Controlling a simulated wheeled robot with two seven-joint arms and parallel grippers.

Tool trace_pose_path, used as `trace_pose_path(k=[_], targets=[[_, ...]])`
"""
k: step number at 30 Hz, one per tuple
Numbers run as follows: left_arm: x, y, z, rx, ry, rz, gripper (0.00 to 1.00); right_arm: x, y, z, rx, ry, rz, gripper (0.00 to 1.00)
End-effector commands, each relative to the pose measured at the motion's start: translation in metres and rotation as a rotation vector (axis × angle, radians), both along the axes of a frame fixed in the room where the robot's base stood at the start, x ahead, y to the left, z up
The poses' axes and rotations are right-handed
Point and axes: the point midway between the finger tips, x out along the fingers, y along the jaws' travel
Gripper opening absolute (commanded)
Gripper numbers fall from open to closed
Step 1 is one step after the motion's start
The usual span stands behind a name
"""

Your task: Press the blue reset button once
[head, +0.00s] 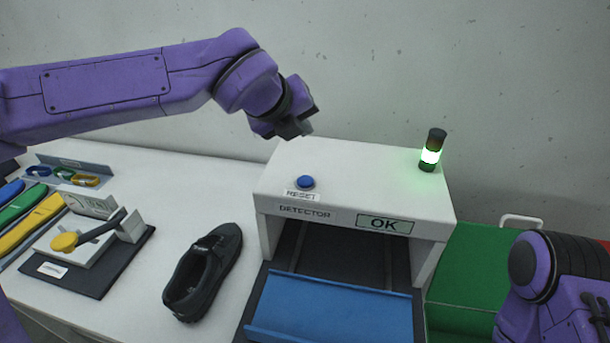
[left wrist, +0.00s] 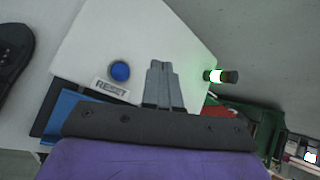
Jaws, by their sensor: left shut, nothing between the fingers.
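The blue reset button (head: 305,182) sits on top of the white detector housing (head: 350,170), just behind a "RESET" label. It also shows in the left wrist view (left wrist: 120,71), left of the fingers. My left gripper (head: 297,128) is shut and empty, above the back left of the housing and apart from the button. Its closed fingers show in the left wrist view (left wrist: 160,82). The "OK" display (head: 384,225) is lit on the front, and the signal lamp (head: 431,152) glows green. My right arm shows at the lower right, but its gripper is out of view.
A black shoe (head: 203,270) lies on the table left of the detector. A blue tray (head: 335,308) lies in front of the detector opening. A fixture with a yellow-ended handle (head: 64,242) stands at the left. A green crate (head: 470,262) is at the right.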

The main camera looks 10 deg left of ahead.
Motion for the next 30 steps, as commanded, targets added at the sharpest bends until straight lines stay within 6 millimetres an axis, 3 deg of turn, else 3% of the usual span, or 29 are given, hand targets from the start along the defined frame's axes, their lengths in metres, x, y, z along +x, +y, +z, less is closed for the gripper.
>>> trace_pose_path(k=[8, 24, 30], targets=[[0.0, 0.001, -0.011, 0.0, 0.001, 0.001, 0.0, 0.0, 0.0, -0.009, 0.0, 0.0, 0.0, 0.43], [0.0, 0.002, -0.085, 0.0, 0.0, 0.003, 0.0, 0.0, 0.0, -0.07, 0.0, 0.0, 0.0, 0.43], [0.0, 0.002, -0.089, 0.0, 0.0, 0.004, 0.0, 0.0, 0.0, -0.073, 0.0, 0.0, 0.0, 0.43]])
